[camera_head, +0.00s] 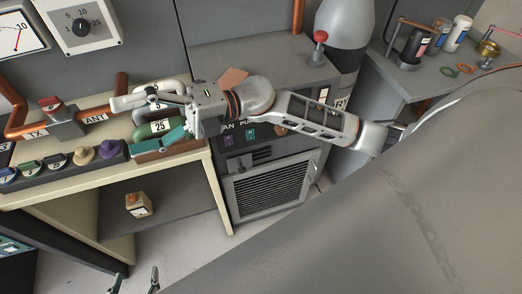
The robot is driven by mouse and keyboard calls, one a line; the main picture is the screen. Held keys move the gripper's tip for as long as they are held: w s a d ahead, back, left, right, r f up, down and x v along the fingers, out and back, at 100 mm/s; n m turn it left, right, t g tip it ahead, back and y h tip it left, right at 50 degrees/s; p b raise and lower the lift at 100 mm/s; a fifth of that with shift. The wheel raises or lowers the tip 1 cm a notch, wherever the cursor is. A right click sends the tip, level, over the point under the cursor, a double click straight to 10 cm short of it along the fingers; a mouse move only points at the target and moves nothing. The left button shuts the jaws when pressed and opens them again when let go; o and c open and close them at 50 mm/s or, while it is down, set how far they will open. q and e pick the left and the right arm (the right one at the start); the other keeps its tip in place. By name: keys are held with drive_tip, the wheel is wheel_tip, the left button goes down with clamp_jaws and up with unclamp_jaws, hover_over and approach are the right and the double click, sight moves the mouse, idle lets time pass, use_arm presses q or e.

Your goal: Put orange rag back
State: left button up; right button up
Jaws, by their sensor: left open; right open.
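The orange rag (233,77) appears to be a small flat salmon-orange patch on the grey cabinet top, partly hidden behind my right arm. My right gripper (146,118) is to the left of it, over the back right part of the cream bench, with its fingers spread and pointing left. It is open, and I see nothing held in it. It partly covers the numbered cylinders there. My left gripper (136,281) shows only its two fingertips at the bottom edge, low over the floor. They stand apart and empty.
A green cylinder marked 25 (144,132) lies at the right end of the cream bench (60,188). A row of coloured knobs (83,155) and copper pipes are to its left. A red-knobbed lever (319,45) stands on the grey cabinet. A side table (405,80) holds jars.

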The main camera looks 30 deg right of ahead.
drive_tip(key=w+d+f+m+t, duration=0.2)
drive_tip(key=w+m+t, duration=0.1)
drive_tip(key=m+t, duration=0.5)
drive_tip(key=m+t+h, duration=0.7)
drive_tip(key=m+h, duration=0.1)
drive_tip(key=m, duration=0.6)
hover_over(205, 146)
drive_tip(key=s+a, duration=0.1)
drive_tip(key=a, duration=0.2)
wheel_tip(205, 146, down, 12)
drive_tip(key=shift+a+r, duration=0.1)
drive_tip(key=shift+a, duration=0.05)
drive_tip(key=d+f+m+h, duration=0.1)
drive_tip(key=f, duration=0.1)
drive_tip(key=d+f+m+h, duration=0.1)
drive_tip(key=s+f+m+h, duration=0.1)
drive_tip(key=f, duration=0.1)
drive_tip(key=shift+d+f, duration=0.35)
drive_tip(key=shift+d, duration=0.05)
drive_tip(key=s+d+f+m+g+h, duration=0.2)
drive_tip(key=s+d+f+m+h, duration=0.1)
drive_tip(key=s+f, duration=0.4)
drive_tip(key=s+d+f+m+g+h, duration=0.3)
drive_tip(key=s+f, duration=0.5)
drive_tip(key=f, duration=0.6)
drive_tip(key=shift+d+f+m+g, duration=0.2)
drive_tip(key=shift+d+m+g, duration=0.1)
drive_tip(key=shift+d+m, duration=0.7)
